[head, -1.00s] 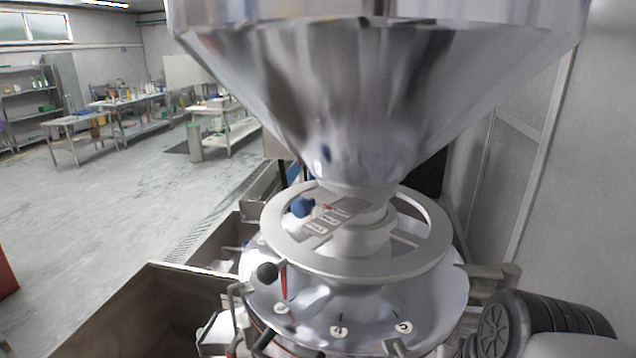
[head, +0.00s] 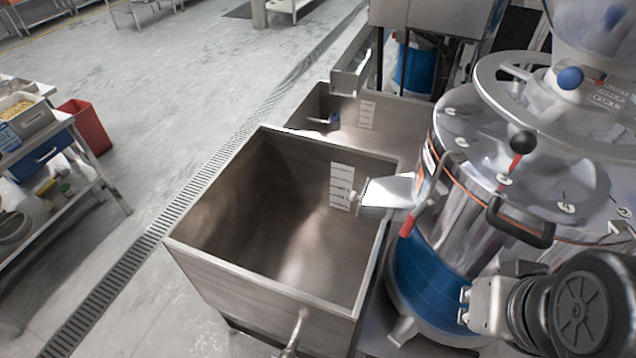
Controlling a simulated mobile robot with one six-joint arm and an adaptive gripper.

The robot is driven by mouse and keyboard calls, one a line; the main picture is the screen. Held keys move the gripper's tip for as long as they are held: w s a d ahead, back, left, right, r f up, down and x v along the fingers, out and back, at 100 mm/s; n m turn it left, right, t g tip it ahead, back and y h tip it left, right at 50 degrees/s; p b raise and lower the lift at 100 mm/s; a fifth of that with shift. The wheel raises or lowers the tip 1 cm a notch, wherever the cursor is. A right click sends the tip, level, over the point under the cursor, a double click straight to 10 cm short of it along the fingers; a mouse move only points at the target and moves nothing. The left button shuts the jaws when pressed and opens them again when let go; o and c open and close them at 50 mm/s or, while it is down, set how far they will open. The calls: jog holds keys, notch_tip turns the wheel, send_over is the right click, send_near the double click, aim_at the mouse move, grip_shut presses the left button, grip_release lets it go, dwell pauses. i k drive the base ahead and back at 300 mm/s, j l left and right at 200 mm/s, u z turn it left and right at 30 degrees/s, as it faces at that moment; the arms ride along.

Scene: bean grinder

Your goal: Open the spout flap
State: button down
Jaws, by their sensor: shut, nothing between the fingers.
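The metal spout (head: 392,188) sticks out to the left from the grinder body, over the right rim of an open steel bin. A narrow flap (head: 361,193) with a small pale knob sits at its outer end in the head view. The flap looks to hang across the mouth; the opening itself is not visible. My gripper (head: 466,305) is at the lower right, in front of the blue lower part of the grinder (head: 430,280). It is shut and empty, below and to the right of the spout, apart from the flap.
The steel bin (head: 228,268) stands below and left of the spout. A black handle (head: 520,226) and a red lever with a black ball (head: 522,142) stick out from the grinder. A shelf table (head: 75,180) and red bin (head: 88,126) stand left; the floor between is clear.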

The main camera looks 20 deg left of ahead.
aim_at(354, 196)
jog(key=j, duration=0.4)
jog(key=k+j+z, duration=0.15)
jog(key=j, duration=0.7)
jog(key=i+j+u, duration=0.15)
jog(key=u, duration=1.15)
